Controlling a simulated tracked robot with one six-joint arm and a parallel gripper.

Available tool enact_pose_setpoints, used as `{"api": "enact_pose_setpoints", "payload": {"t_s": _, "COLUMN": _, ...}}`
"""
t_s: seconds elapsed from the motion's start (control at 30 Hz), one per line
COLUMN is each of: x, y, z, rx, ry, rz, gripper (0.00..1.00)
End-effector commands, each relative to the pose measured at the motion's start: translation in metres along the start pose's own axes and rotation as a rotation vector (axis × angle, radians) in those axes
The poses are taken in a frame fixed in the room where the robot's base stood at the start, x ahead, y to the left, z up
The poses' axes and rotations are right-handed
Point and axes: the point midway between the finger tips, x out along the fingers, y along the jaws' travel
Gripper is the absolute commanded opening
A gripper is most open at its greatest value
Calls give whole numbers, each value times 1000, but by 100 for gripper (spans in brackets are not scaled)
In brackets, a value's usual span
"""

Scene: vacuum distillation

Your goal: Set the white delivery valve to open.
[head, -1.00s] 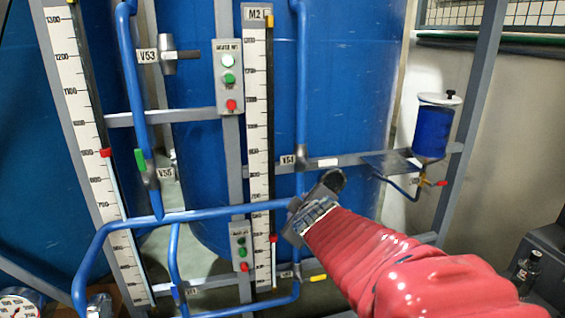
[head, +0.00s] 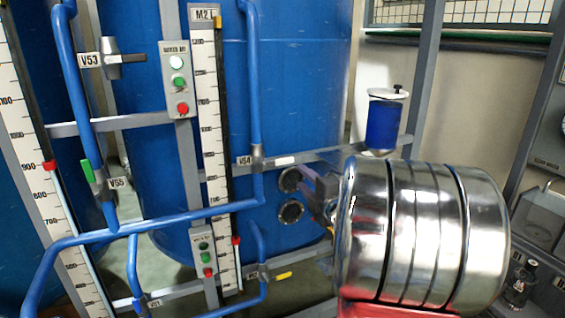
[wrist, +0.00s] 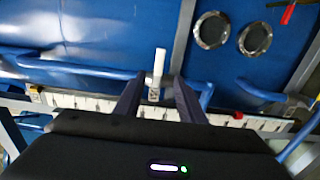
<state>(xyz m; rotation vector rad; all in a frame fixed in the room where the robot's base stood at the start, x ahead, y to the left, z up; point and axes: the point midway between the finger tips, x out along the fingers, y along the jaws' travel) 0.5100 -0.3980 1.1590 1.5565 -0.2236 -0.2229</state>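The white delivery valve is V54, on the vertical blue pipe (head: 252,90) in the head view. Its white handle (head: 284,160) lies roughly level, across the pipe, pointing right from the grey valve body (head: 257,158). My gripper (head: 308,182) is just right of and below the handle in the head view, partly hidden by my shiny wrist. In the wrist view the white handle (wrist: 158,65) shows beyond and between the two dark fingertips. My gripper (wrist: 157,84) is open and empty there. I cannot tell how far off the handle is.
A yellow-handled valve (head: 282,275) is below. Button boxes (head: 177,78) and grey rails (head: 345,150) stand close by. A small blue vessel (head: 383,123) hangs at right.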

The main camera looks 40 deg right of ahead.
Motion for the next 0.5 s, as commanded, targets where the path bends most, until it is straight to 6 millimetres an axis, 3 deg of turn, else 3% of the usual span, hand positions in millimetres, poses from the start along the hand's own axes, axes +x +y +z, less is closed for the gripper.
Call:
{"api": "enact_pose_setpoints", "payload": {"t_s": 0.27, "x": 3, "y": 0, "z": 0, "rx": 2, "ry": -1, "rz": -1, "gripper": 36}}
{"api": "enact_pose_setpoints", "payload": {"t_s": 0.5, "x": 25, "y": 0, "z": 0, "rx": 3, "ry": 0, "rz": -1, "gripper": 36}}
